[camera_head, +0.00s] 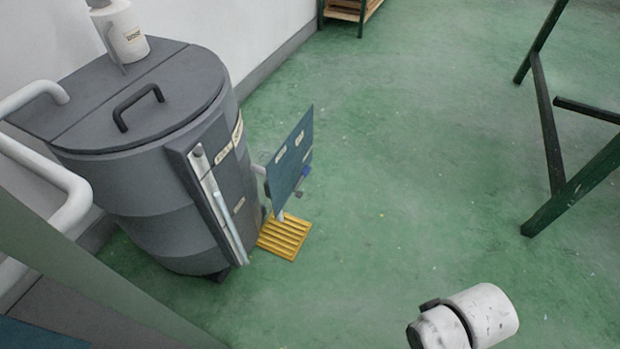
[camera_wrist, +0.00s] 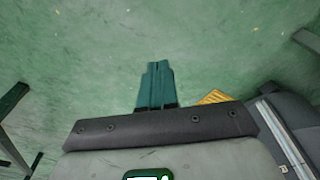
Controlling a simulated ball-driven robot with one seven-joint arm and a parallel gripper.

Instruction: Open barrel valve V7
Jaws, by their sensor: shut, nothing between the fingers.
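A dark grey barrel (camera_head: 150,220) with a lid and a black handle stands at the left in the head view. Part of it shows at the right edge of the wrist view (camera_wrist: 293,112). A blue panel (camera_head: 285,172) with pale labels stands beside the barrel, above a yellow slatted grate (camera_head: 284,236). A short pale stub (camera_head: 258,170) shows between barrel and panel. I cannot pick out valve V7 for sure; the labels are too small to read. My gripper (camera_wrist: 157,66) shows teal fingers pressed together, empty, above the green floor, left of the barrel in the wrist view.
White pipes (camera_head: 60,180) run along the left. A dark green metal frame (camera_head: 560,140) stands at the right, and a wooden rack (camera_head: 350,10) at the back.

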